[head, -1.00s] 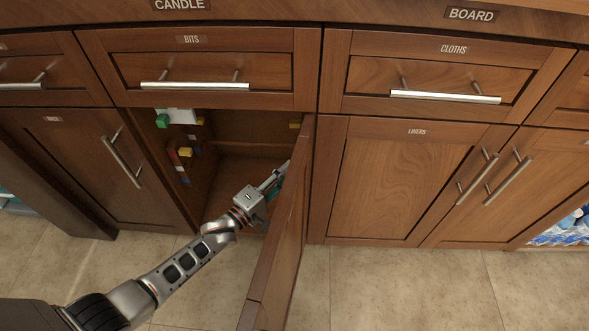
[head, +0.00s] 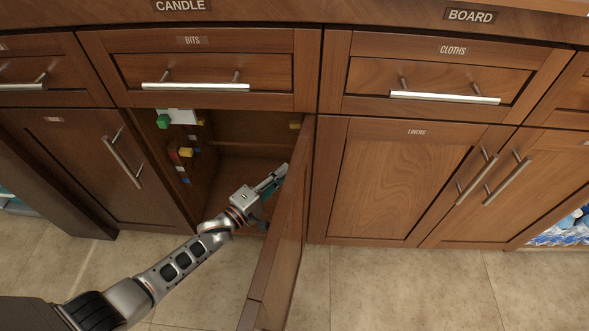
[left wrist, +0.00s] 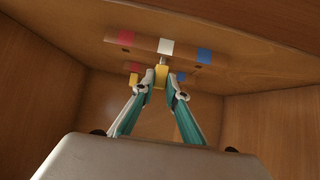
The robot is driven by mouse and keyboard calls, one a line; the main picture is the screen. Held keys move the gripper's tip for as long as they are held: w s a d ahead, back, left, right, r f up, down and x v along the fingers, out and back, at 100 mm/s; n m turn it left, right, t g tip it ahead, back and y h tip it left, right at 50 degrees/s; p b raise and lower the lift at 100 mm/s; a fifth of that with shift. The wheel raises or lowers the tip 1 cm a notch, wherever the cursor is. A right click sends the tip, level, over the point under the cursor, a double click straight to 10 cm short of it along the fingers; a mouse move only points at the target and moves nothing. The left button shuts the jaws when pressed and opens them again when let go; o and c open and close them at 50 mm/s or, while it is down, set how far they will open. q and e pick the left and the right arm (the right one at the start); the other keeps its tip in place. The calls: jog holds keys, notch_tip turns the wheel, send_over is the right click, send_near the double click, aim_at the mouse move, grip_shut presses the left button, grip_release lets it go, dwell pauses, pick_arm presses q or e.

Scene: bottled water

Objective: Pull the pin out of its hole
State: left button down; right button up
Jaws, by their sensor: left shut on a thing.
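The pin's yellow head (left wrist: 160,76) is between my left fingertips in the left wrist view. My left gripper (left wrist: 161,78) is shut on it. A short grey shaft shows between the head and the wooden strip (left wrist: 145,48), by the white mark. I cannot tell how deep the shaft sits in its hole. In the head view my left gripper (head: 284,172) is inside the open cabinet, close to the door's inner face. The held pin is hidden there. My right gripper is not in view.
The open cabinet door (head: 280,240) stands just right of my left gripper. Inside, a green knob (head: 162,121) and another yellow block (head: 186,152) are on the left. A small yellow piece (head: 295,124) shows at the upper right. The cabinet floor (head: 240,175) looks clear.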

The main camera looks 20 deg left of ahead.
pick_arm(q)
jog(key=shift+s+a+f, duration=0.1)
jog(key=shift+s+a, duration=0.1)
jog(key=shift+a, duration=0.45)
jog(key=shift+s+a+f, duration=0.1)
jog(key=shift+s+a, duration=0.05)
jog(key=shift+a, duration=0.45)
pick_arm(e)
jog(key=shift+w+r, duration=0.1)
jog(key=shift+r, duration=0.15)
